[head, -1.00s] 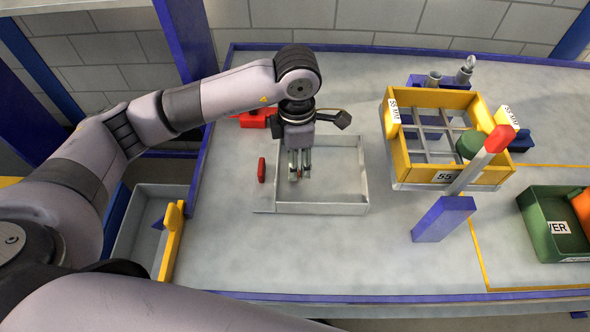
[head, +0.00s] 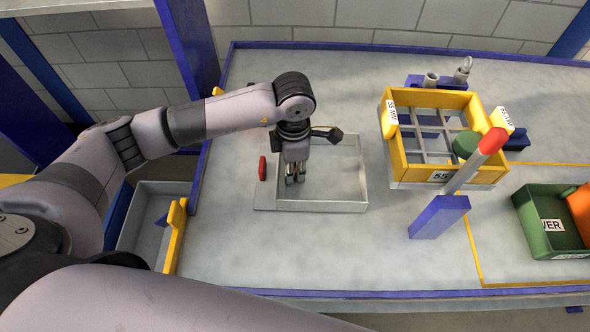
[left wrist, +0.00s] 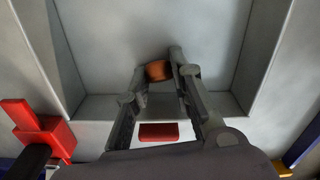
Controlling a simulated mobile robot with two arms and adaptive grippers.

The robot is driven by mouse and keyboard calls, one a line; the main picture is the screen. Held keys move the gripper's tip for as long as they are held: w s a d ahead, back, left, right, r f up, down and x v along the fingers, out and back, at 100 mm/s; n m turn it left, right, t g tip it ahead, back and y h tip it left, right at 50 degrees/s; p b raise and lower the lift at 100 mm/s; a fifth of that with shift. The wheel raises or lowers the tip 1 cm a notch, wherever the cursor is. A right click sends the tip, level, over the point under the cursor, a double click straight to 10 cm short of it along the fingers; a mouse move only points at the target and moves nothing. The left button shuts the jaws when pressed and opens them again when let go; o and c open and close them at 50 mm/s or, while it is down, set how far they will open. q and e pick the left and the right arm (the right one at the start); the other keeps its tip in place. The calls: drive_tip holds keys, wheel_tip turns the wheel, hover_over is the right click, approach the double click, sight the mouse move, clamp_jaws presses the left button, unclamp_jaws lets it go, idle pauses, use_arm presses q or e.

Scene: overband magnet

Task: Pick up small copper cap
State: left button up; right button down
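The small copper cap (left wrist: 158,70) shows in the left wrist view as a short orange-brown piece between my left fingertips. My left gripper (left wrist: 160,66) has a finger against each side of it, with no clear gap, so it looks shut on the cap. In the head view my left gripper (head: 295,178) points down inside the shallow grey tray (head: 320,207), near its left side. The cap is hardly visible there. Whether it touches the tray floor I cannot tell. My right gripper is out of view.
A green bin (head: 548,236) is at the far right. The front tabletop is clear.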

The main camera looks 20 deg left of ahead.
use_arm(q)
clamp_jaws()
